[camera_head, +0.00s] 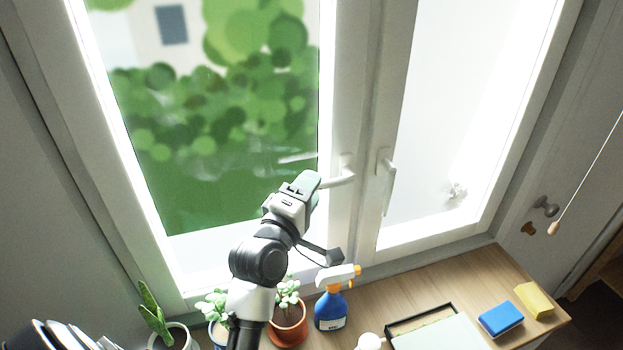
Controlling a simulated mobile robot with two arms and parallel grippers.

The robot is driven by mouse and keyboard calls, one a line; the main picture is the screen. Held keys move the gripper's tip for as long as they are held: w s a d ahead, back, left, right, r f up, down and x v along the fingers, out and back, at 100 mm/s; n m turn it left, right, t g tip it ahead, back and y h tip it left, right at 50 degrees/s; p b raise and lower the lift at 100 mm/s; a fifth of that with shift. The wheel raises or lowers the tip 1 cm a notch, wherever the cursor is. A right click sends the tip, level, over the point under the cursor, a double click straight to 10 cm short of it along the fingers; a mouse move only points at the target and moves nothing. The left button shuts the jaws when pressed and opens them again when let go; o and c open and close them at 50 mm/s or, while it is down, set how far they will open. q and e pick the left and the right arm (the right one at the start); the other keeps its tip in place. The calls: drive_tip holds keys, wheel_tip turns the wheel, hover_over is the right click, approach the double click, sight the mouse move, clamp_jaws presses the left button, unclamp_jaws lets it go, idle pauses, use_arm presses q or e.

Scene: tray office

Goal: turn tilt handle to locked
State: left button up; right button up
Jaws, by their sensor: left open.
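A white window handle (340,178) sits on the left sash's frame beside the middle post and points level to the left. A second white handle (388,188) on the right sash hangs straight down. I cannot tell from a label which one is the tilt handle. My left gripper (314,181) is raised in front of the window, with its tip at the free end of the level handle. It is open; its fingers are seen from behind, and I cannot tell whether they touch or straddle the handle.
Below the window, a wooden top (470,280) holds potted plants (288,325), a blue spray bottle (331,308), a black-rimmed tray (420,320), a blue sponge box (500,319) and a yellow block (534,300). The space before the right sash is clear.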

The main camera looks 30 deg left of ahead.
use_arm(q)
drive_tip(key=shift+w+d+r, duration=0.1)
drive_tip(key=shift+w+r, duration=0.15)
drive_tip(key=shift+w, duration=0.1)
drive_tip(key=shift+w+f, duration=0.1)
clamp_jaws()
wheel_tip(320, 180, down, 2)
drive_tip(key=n+t+b, duration=0.2)
drive_tip(key=b, duration=0.2)
drive_tip(key=shift+w+n+y+b, duration=0.1)
drive_tip(key=shift+n+y+b, duration=0.2)
drive_tip(key=shift+y, duration=0.1)
use_arm(e)
wheel_tip(320, 180, down, 4)
drive_tip(key=shift+s+a+f, duration=0.15)
drive_tip(key=shift+f, duration=0.05)
use_arm(q)
unclamp_jaws()
drive_tip(key=shift+d, duration=0.1)
use_arm(e)
drive_tip(key=shift+a, duration=0.15)
